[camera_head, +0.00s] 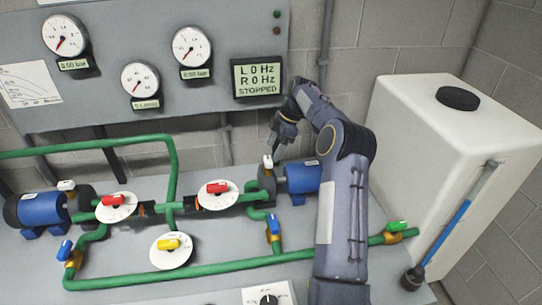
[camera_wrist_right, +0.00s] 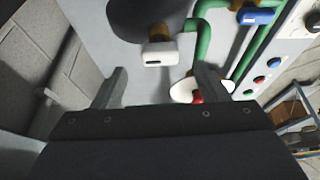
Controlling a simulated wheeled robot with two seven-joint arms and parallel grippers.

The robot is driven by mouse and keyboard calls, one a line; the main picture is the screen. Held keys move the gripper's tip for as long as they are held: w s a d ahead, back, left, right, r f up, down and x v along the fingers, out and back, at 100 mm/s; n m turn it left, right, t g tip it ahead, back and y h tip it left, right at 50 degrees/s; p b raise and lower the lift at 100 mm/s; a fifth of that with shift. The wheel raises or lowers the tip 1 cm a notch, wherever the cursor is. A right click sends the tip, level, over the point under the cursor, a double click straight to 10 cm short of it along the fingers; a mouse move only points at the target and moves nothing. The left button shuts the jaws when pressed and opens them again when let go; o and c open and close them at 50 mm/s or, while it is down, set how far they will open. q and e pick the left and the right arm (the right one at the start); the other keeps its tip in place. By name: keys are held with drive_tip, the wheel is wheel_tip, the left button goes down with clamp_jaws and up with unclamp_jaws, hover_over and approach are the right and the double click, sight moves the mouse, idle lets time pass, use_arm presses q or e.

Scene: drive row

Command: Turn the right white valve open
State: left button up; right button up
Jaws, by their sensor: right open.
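The right white valve (camera_head: 268,161) sits on top of the dark pump head beside the right blue motor. In the right wrist view its white handle (camera_wrist_right: 160,54) has a dark slot and stands on a brass stem, ahead of and between my finger tips. My right gripper (camera_head: 276,149) hangs just above and behind the valve in the head view. In the wrist view the gripper (camera_wrist_right: 162,82) is open, with its two fingers apart and nothing between them. Whether a finger touches the handle cannot be told. My left gripper is not in view.
A second white valve (camera_head: 66,185) is on the left pump. Red-handled valves (camera_head: 217,188), a yellow valve (camera_head: 168,244) and a blue valve (camera_head: 274,225) sit on green pipes. A white tank (camera_head: 420,150) stands right of my arm. The display (camera_head: 258,78) reads STOPPED.

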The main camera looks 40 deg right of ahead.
drive_tip(key=shift+v, duration=1.65)
